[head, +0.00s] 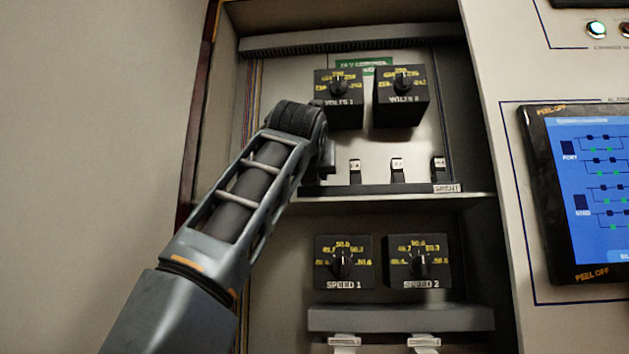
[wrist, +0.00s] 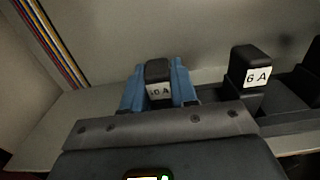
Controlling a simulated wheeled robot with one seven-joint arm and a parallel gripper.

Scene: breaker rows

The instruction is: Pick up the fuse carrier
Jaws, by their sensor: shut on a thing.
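A black fuse carrier (wrist: 158,88) with a white label, its first character partly unclear before "6 A", stands between the blue fingers of my gripper (wrist: 158,78) in the wrist view. The fingers are shut on its two sides. To its right is another black fuse carrier (wrist: 250,70) marked "6 A". In the head view, three fuse carriers (head: 397,168) stand upright along the dark rack (head: 375,190). My arm hides my gripper and the held carrier there, at the rack's left end. I cannot tell whether the held carrier is still seated.
The rack bears a "SPENT" label (head: 446,188) at its right end. Above hang the VOLTS 1 box (head: 347,115) and VOLTS 2 box (head: 401,112). SPEED 1 (head: 344,262) and SPEED 2 (head: 420,262) sit below the shelf. Wires (wrist: 55,45) run up the cabinet's left side.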

